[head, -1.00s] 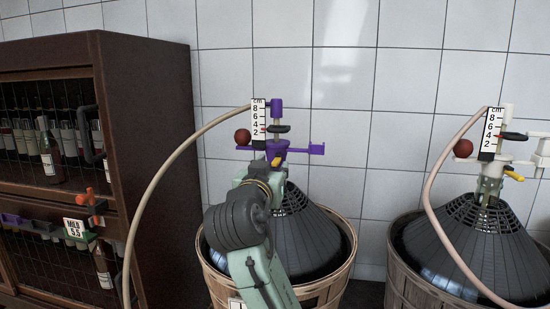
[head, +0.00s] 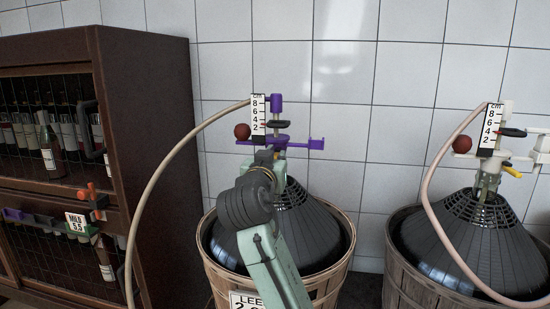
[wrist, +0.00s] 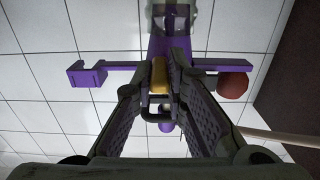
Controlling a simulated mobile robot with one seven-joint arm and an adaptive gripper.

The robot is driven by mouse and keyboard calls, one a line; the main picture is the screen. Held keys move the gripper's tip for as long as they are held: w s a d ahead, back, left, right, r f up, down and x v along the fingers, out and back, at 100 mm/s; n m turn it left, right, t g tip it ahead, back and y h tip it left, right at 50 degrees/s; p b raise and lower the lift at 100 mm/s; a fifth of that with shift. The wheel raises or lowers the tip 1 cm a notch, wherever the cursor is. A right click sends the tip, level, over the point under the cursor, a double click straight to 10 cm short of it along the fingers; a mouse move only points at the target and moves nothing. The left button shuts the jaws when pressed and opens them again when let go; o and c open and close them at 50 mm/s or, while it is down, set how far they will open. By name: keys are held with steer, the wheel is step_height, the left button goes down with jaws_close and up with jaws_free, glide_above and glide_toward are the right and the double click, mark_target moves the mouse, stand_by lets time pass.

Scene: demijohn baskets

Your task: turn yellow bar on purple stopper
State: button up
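The purple stopper (head: 277,142) sits on the neck of the left demijohn (head: 310,225), with a purple side arm reaching right. In the wrist view, the purple stopper (wrist: 172,45) fills the top middle. Its yellow bar (wrist: 159,79) lies between the two fingertips of my gripper (wrist: 160,74). The fingers are drawn in close on both sides of the bar and appear to touch it. In the head view my wrist and gripper hide the yellow bar.
A white scale (head: 258,116) and a dark red ball (head: 242,131) stand beside the stopper, with a hose (head: 165,150) running off left. A second demijohn (head: 475,245) with a white stopper (head: 489,165) and its own yellow bar stands right. A dark bottle cabinet (head: 150,150) is left.

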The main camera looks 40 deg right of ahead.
jaws_close()
steer(key=shift+n+t+y, duration=0.3)
steer(key=shift+s+d+n+t+y+p, duration=0.25)
steer(key=shift+d+n+t+y, duration=0.5)
steer(key=shift+n+y, duration=1.75)
steer(key=shift+s+d+n+t+y+p, duration=0.1)
steer(key=shift+d+n+t+y+p, duration=0.3)
steer(key=shift+n+t+y, duration=2)
steer(key=shift+s+d+n+g+y+p, duration=0.2)
steer(key=shift+d+n+g+y, duration=0.75)
steer(key=shift+y, duration=3.05)
steer(key=shift+a+n+t+y, duration=0.3)
steer(key=shift+a+n, duration=0.05)
steer(key=shift+n, duration=0.2)
